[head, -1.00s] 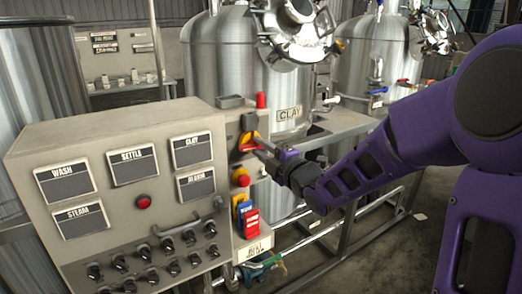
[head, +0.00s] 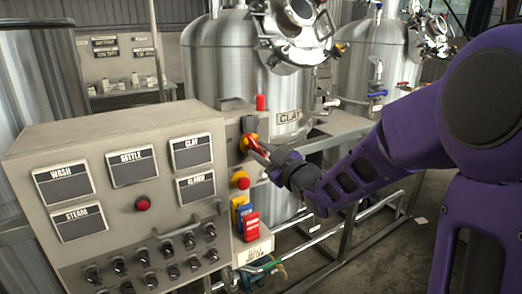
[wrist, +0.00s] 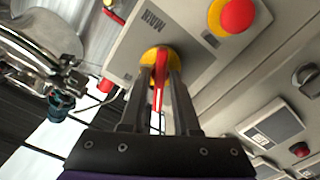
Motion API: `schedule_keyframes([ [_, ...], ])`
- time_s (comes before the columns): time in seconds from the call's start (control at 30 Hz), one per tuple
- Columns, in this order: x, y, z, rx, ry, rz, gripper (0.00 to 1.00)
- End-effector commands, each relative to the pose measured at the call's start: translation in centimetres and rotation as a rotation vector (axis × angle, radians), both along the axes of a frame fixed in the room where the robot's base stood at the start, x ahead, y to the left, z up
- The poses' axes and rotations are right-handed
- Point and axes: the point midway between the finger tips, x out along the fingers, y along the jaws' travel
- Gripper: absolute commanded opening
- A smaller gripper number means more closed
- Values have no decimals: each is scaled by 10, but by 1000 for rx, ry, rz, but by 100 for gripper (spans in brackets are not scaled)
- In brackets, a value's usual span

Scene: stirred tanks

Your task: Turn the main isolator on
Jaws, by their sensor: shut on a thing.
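The main isolator (head: 247,142) is a yellow disc with a red handle on the grey side panel of the control cabinet, next to the tall tank. My gripper (head: 262,153) reaches it from the right. In the wrist view the isolator's yellow disc (wrist: 150,56) lies just ahead of the fingertips, and its red handle (wrist: 159,80) sits between the two fingers of my gripper (wrist: 160,78), which is shut on it. In the head view the handle slants down to the right. The fingers partly hide the disc.
Below the isolator is a red-and-yellow emergency button (head: 240,180), also in the wrist view (wrist: 236,14). Blue and red padlock-like tags (head: 248,222) hang lower. A red lamp (head: 261,102) stands above. The cabinet (head: 110,150) fills the left; steel tanks stand behind.

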Motion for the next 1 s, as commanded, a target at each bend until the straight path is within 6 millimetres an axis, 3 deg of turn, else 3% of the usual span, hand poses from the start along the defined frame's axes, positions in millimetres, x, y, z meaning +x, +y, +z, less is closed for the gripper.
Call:
schedule_keyframes([
  [0.5,0,1,2,350,234,1,0],
  [1.0,0,1,1,468,312,2,0],
])
